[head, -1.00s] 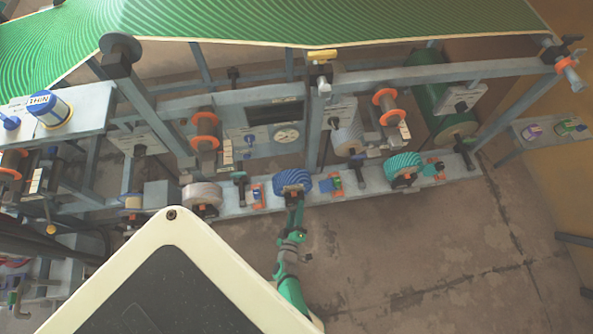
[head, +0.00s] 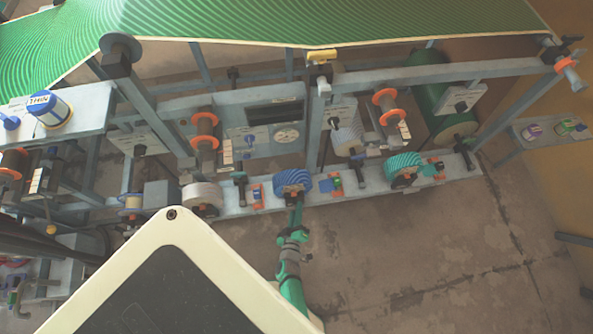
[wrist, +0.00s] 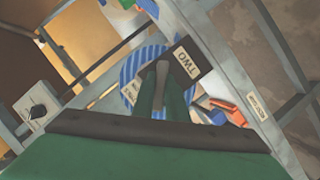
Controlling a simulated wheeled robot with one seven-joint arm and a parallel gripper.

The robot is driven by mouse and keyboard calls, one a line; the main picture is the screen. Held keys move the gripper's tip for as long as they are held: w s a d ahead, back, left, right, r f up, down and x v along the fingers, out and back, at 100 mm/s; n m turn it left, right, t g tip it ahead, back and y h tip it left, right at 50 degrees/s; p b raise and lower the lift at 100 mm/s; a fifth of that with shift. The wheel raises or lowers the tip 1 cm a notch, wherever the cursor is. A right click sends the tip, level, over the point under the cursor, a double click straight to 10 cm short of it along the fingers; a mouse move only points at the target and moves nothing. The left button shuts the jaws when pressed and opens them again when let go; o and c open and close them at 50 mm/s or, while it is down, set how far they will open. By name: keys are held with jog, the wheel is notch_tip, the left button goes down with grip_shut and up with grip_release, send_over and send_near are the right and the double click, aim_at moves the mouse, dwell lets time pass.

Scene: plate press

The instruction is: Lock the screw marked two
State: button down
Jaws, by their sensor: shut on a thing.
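The screw marked two is at a blue-striped spool (head: 292,181) on the lower rail in the head view. In the wrist view its dark block with a white label reading TWO (wrist: 188,61) stands in front of the blue-striped spool (wrist: 132,70). My gripper (head: 295,209) reaches up to the front of this spool. In the wrist view my gripper (wrist: 160,85) has its green fingers close together around a grey handle (wrist: 162,72) beside the TWO label. The fingertips hide part of the screw.
An orange-and-blue part (wrist: 228,108) sits on the rail right of the screw in the wrist view. A white spool (head: 202,198) is to the left and a teal-striped spool (head: 404,169) to the right. The floor (head: 390,250) in front is clear.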

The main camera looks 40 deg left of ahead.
jog(key=m+g+y, duration=0.1)
jog(key=m, duration=0.1)
jog(key=m+g, duration=0.2)
jog(key=shift+m+y, duration=0.4)
jog(key=shift+d+m+g, duration=0.1)
jog(key=shift+m+g, duration=0.3)
jog(key=shift+m, duration=0.2)
jog(key=m+g+y, duration=0.1)
jog(key=m+y, duration=0.1)
jog(key=m, duration=0.1)
jog(key=shift+g, duration=0.3)
jog(key=m+y, duration=0.1)
jog(key=m, duration=0.2)
jog(key=shift+w+g+y, duration=0.1)
jog(key=shift+g+y, duration=0.2)
jog(key=shift+g, duration=0.1)
jog(key=m+y, duration=0.1)
jog(key=m, duration=0.1)
jog(key=shift+m+g, duration=0.4)
jog(key=m+y, duration=0.2)
jog(key=m, duration=0.1)
jog(key=shift+m, duration=0.3)
jog(key=shift+m+y, duration=0.4)
jog(key=shift+m, duration=0.1)
